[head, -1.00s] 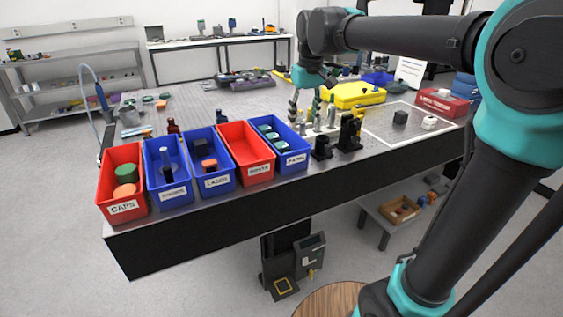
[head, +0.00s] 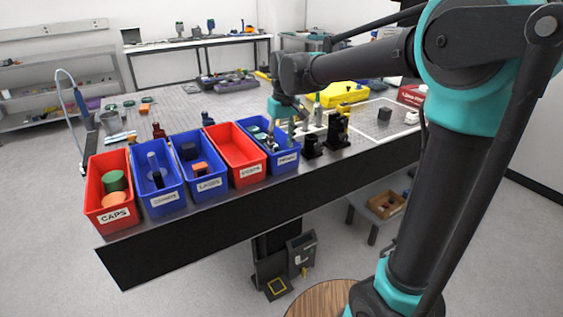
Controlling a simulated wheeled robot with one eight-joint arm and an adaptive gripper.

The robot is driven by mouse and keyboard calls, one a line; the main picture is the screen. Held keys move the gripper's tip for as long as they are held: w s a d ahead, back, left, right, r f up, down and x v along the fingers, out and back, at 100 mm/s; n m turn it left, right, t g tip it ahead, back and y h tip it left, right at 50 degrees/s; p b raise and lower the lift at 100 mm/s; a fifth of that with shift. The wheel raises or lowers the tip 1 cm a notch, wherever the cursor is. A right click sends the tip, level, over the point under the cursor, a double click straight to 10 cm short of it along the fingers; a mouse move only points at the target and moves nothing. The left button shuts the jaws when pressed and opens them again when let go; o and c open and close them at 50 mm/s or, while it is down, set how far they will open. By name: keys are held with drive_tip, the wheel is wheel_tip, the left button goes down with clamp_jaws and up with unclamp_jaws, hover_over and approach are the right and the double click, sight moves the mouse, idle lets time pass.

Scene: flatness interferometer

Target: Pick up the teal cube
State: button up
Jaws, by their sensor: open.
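I cannot pick out the teal cube for certain. Small teal-green pieces (head: 258,131) lie in the rightmost blue bin (head: 285,163), partly hidden by the bin walls and my gripper. My gripper (head: 282,134) points down over the right side of that bin. Its fingers are apart and look empty. At this size I cannot tell whether they touch anything. Two small dark-green pieces lie on the table at the far left, and their shape is too small to tell.
Left of that bin stand a red bin (head: 246,175), two more blue bins and a red bin (head: 90,190) with round green and orange pieces. Black fixtures (head: 337,131) stand just right of my gripper. A yellow case (head: 345,93) lies behind them.

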drive_tip(key=shift+w+d+f, duration=0.1)
drive_tip(key=shift+w+f, duration=0.05)
drive_tip(key=shift+f, duration=2.6)
clamp_jaws()
